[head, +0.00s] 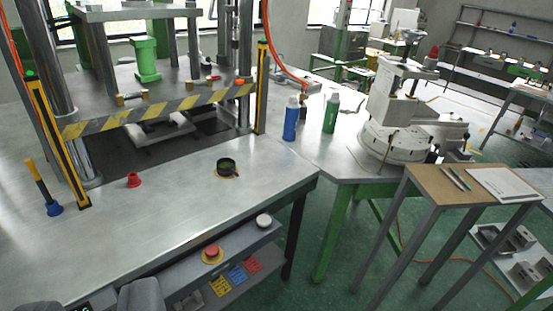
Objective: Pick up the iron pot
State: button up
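The iron pot (227,167) looks like a small, dark, round vessel with an open top. It stands upright on the metal bench top (190,200), right of the middle of the bench, in front of the press. A brownish patch or ring shows around its base. Grey rounded parts of my own show at the bottom left edge of the view, well apart from the pot. No fingertips can be made out there, so whether my gripper is open or shut does not show. Nothing touches the pot.
A press with a striped yellow-black bar (160,110) stands behind the pot. A red piece (134,180) and a blue-based handle (53,208) stand left. Blue (291,120) and green (331,113) bottles stand behind right. Bare bench surrounds the pot.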

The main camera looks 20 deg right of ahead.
aim_at(226, 167)
jog(key=z, duration=0.15)
jog(key=i, duration=1.65)
jog(key=u, duration=0.7)
